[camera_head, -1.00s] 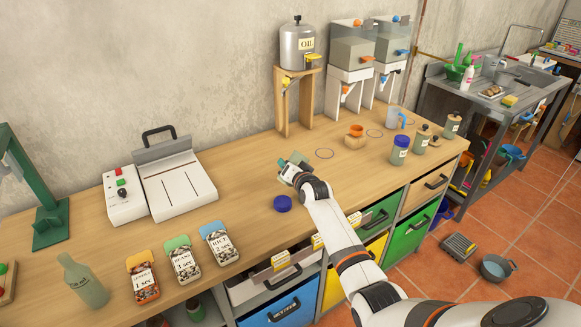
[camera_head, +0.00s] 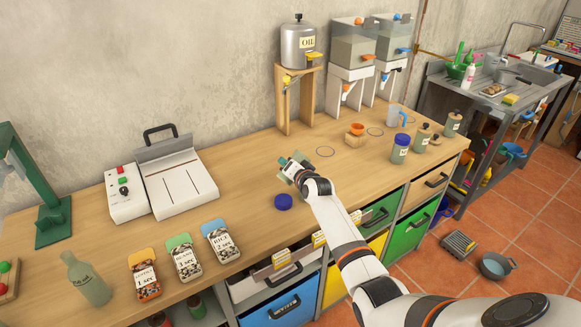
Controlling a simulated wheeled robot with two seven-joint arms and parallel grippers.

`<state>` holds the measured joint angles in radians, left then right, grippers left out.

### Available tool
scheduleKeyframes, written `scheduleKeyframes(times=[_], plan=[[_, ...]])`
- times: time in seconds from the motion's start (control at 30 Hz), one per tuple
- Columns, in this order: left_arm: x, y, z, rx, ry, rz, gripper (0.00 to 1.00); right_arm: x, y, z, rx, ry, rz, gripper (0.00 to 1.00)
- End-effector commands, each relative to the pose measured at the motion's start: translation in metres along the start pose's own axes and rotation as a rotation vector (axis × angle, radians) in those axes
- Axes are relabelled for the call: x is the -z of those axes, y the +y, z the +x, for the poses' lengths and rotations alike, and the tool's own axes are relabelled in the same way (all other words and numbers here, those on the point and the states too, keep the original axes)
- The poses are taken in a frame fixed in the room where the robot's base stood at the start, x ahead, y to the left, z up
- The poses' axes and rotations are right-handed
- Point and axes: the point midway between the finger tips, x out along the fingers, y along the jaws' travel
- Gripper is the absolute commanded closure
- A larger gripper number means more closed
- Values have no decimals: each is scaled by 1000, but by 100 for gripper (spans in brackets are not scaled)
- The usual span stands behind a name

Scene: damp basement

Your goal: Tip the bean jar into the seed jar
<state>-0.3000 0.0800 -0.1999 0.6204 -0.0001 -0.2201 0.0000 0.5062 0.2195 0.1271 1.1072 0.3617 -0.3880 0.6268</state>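My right arm reaches in from the lower right. Its gripper (camera_head: 291,171) is low over the middle of the workbench. Greenish, glass-like parts show around its fingers, probably a jar; the hand hides most of it, and I cannot tell whether the fingers are closed on it. A loose blue lid (camera_head: 283,202) lies on the bench just in front of the gripper. A jar with a blue lid (camera_head: 400,149) stands upright at the right, with dark-topped jars (camera_head: 422,138) (camera_head: 453,124) beyond it. Their labels are too small to read, so I cannot tell which jar is which. My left gripper is out of view.
The wooden bench (camera_head: 245,190) is clear left of the gripper. Labelled packets (camera_head: 184,263), a green bottle (camera_head: 85,280) and a white sealing machine (camera_head: 175,180) stand at the left. An oil dispenser (camera_head: 297,47) stands behind. A wooden piece with an orange top (camera_head: 356,134) is at the right.

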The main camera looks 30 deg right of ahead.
Motion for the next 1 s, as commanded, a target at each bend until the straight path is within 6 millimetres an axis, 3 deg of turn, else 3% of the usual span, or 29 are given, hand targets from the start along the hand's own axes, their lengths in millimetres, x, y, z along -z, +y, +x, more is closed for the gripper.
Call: scheduleKeyframes(times=[0.47,0.73,1.0], plan=[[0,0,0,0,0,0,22,-1,1,0,-2,-1,3,82],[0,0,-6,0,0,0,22,-1,3,-1,-2,47,119,82],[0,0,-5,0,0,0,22,-1,2,0,-2,50,127,82]])
